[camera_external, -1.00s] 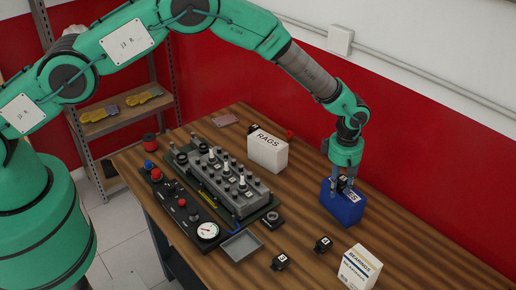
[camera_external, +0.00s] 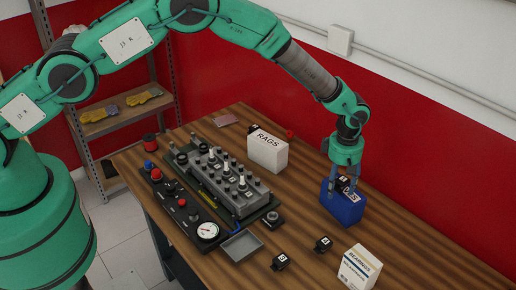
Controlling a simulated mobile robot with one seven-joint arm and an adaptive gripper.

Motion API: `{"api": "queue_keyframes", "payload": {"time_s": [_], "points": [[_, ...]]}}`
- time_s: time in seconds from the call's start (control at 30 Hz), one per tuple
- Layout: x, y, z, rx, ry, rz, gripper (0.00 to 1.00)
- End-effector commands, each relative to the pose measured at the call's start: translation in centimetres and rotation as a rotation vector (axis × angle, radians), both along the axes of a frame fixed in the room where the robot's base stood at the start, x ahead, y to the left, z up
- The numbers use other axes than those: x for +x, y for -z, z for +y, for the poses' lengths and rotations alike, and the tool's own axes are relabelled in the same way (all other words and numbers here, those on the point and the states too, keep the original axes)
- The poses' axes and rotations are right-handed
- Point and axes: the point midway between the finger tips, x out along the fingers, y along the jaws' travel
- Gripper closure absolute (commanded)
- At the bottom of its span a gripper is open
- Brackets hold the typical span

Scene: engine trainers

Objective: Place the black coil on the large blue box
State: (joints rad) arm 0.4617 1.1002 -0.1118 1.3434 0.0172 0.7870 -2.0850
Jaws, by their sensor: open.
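The large blue box (camera_external: 345,208) stands upright on the wooden table, right of the middle. A small black coil (camera_external: 342,184) with a white label rests on its top, as far as I can see. My gripper (camera_external: 346,186) points down over the box. Its fingers are open, one on each side of the coil. The fingers partly hide the coil and the box top, so I cannot tell whether a finger touches either one.
A BEARINGS box (camera_external: 359,268), grey tray (camera_external: 242,246) and engine trainer (camera_external: 225,180) stand nearby. The right table side is clear.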

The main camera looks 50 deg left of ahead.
Motion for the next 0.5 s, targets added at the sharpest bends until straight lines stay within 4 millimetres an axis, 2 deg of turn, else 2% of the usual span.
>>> {"api": "queue_keyframes", "payload": {"time_s": [0.23,0.5], "points": [[0.0,-2.3,0.0,-0.001,0.000,-0.002,0.49],[-0.1,-6.3,0.0,-0.001,0.000,-0.002,0.49]]}}
